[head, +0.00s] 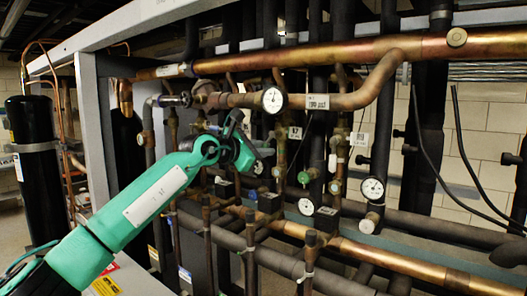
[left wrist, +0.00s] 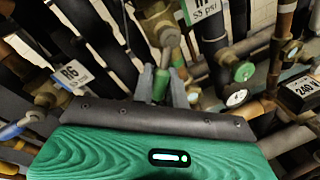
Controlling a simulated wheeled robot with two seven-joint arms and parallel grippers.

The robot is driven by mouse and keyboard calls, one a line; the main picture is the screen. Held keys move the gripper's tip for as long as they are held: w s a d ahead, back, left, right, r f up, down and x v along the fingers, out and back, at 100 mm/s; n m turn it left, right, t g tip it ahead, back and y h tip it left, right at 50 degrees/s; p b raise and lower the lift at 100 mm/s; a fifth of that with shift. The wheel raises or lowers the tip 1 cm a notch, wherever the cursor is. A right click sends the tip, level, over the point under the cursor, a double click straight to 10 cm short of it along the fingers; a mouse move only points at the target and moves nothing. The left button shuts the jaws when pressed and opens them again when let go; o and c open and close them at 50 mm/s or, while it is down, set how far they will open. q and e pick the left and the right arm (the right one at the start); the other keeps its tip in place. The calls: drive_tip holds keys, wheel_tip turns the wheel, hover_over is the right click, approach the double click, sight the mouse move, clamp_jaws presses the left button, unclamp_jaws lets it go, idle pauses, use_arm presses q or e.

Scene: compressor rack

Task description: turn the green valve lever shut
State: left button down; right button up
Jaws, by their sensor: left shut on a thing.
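The green valve lever (left wrist: 160,86) shows in the left wrist view, pointing toward the camera from a brass valve body (left wrist: 164,34). My left gripper (left wrist: 162,88) has its two grey fingers on either side of the lever and is shut on it. In the head view my left gripper (head: 256,166) reaches in among the pipes at the middle of the rack. There the lever is hidden behind the gripper. My right gripper is in neither view.
A round green knob (head: 304,178) sits to the right of my gripper. Gauges (head: 272,100) and (head: 373,188) hang on the pipes. A thick copper pipe (head: 330,56) crosses above. A blue lever (left wrist: 18,128) is at left in the wrist view. Pipes crowd the surroundings.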

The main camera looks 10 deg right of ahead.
use_arm(q)
drive_tip(key=shift+r, duration=0.1)
drive_tip(key=c, duration=1.5)
unclamp_jaws()
drive_tip(key=shift+o, duration=0.2)
drive_tip(key=shift+s+a+b, duration=0.15)
drive_tip(key=shift+a+b, duration=0.1)
drive_tip(key=shift+b, duration=0.1)
drive_tip(key=b+v, duration=0.6)
drive_tip(key=v, duration=0.7)
drive_tip(key=shift+b, duration=0.3)
